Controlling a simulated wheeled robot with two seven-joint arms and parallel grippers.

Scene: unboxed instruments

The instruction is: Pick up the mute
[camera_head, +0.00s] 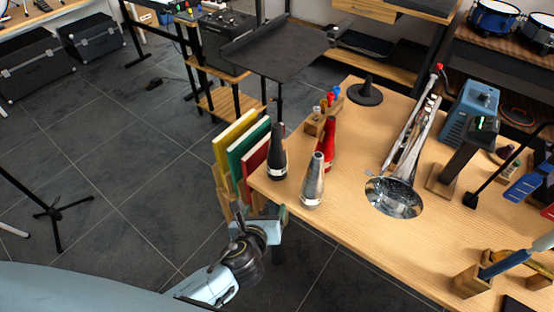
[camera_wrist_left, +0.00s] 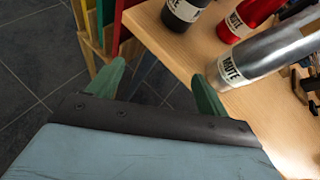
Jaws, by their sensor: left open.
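Three cone-shaped mutes stand upright near the table's left corner. The black mute (camera_head: 278,155) is leftmost, the silver mute (camera_head: 313,182) is nearest the front edge, and the red mute (camera_head: 328,140) is behind it. They also show in the left wrist view, each with a white label: black mute (camera_wrist_left: 184,10), silver mute (camera_wrist_left: 262,58), red mute (camera_wrist_left: 243,18). My left gripper (camera_head: 264,212) is open and empty, just off the table's edge, front-left of the mutes. In the wrist view, its green fingers (camera_wrist_left: 160,78) are spread apart, short of the mutes. My right gripper is out of view.
A small rack (camera_head: 322,118) with colored items and a black cone-shaped stand (camera_head: 366,93) are behind. Colored folders (camera_head: 240,150) stand beside the left corner. A music stand (camera_head: 275,50) rises behind.

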